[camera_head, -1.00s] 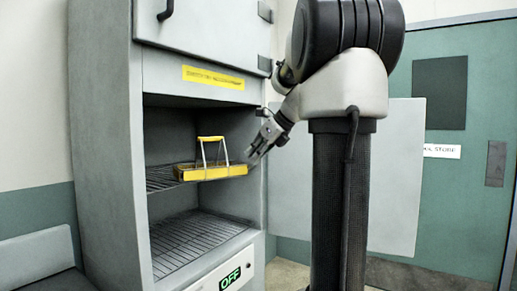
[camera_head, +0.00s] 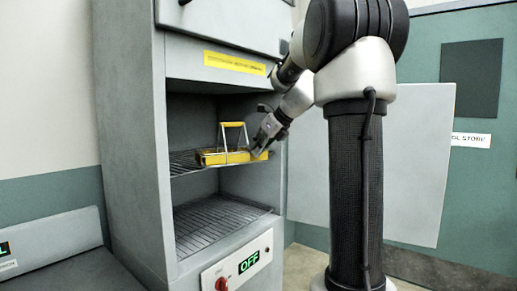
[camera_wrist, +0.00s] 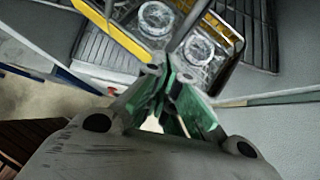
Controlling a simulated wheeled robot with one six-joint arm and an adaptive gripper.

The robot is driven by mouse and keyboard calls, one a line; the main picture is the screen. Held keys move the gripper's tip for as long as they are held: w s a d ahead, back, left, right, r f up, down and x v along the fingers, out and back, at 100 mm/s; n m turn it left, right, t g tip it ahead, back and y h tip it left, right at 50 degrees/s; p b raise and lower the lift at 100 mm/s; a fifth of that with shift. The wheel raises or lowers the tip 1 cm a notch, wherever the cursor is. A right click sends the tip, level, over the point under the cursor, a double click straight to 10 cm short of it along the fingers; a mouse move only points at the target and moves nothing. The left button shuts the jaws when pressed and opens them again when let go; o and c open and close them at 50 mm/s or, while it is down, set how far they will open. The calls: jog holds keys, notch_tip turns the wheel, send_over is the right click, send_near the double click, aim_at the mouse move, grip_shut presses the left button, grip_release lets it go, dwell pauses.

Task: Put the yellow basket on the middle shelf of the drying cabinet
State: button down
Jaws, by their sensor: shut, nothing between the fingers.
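The yellow basket (camera_head: 228,157) sits upright on the upper wire shelf (camera_head: 183,163) in the open bay of the grey drying cabinet (camera_head: 130,150). Its handle stands up. Round clear glass items (camera_wrist: 157,18) show inside it in the wrist view, beside its yellow rim (camera_wrist: 110,30). My gripper (camera_head: 256,150) is at the basket's right, front end, with its fingers overlapping that end in the head view. My fingertips (camera_wrist: 164,78) are together and empty, close to the basket's near side; I cannot tell whether they touch it.
A lower wire shelf (camera_head: 215,222) is empty. The cabinet's upper door (camera_head: 225,20) is shut. A pale open door panel (camera_head: 425,160) stands to the right, with a teal door (camera_head: 480,200) behind.

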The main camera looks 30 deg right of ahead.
jog(key=w+a, duration=0.1)
jog(key=w, duration=0.2)
jog(key=w+a, duration=0.1)
jog(key=w, duration=0.2)
jog(key=w+a, duration=0.1)
jog(key=w, duration=0.2)
jog(key=shift+w+a, duration=0.15)
